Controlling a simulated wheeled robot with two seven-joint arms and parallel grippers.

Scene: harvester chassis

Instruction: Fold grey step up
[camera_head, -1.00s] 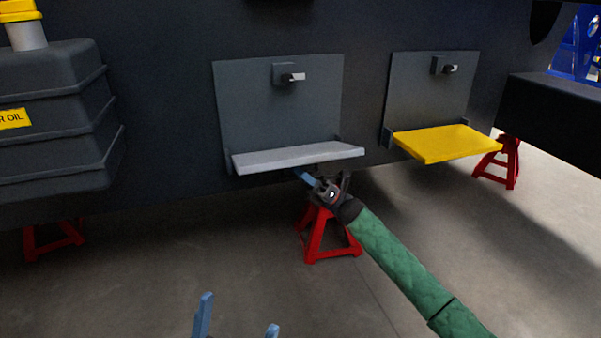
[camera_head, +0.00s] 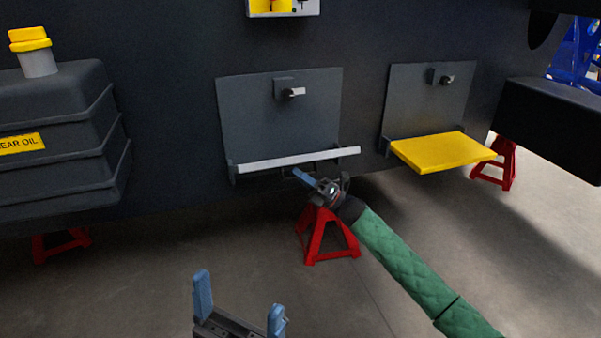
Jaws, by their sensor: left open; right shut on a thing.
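The grey step (camera_head: 298,159) is the left one of two fold-down steps on the dark chassis side. It shows nearly edge-on as a thin light strip, standing out in front of its grey back plate (camera_head: 280,125). A latch with a light handle (camera_head: 293,92) is on the upper part of that plate. My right gripper (camera_head: 302,175) is shut at the underside of the step, right of its middle; its exact contact is hard to see. My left gripper (camera_head: 238,303) is open and empty at the bottom, in front of the chassis and apart from the step.
A yellow step (camera_head: 443,152) sticks out at the right, under its own latch (camera_head: 447,80). Red stands (camera_head: 327,238) are under the chassis. A dark gear oil tank (camera_head: 55,140) is at the left. The floor in front is free.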

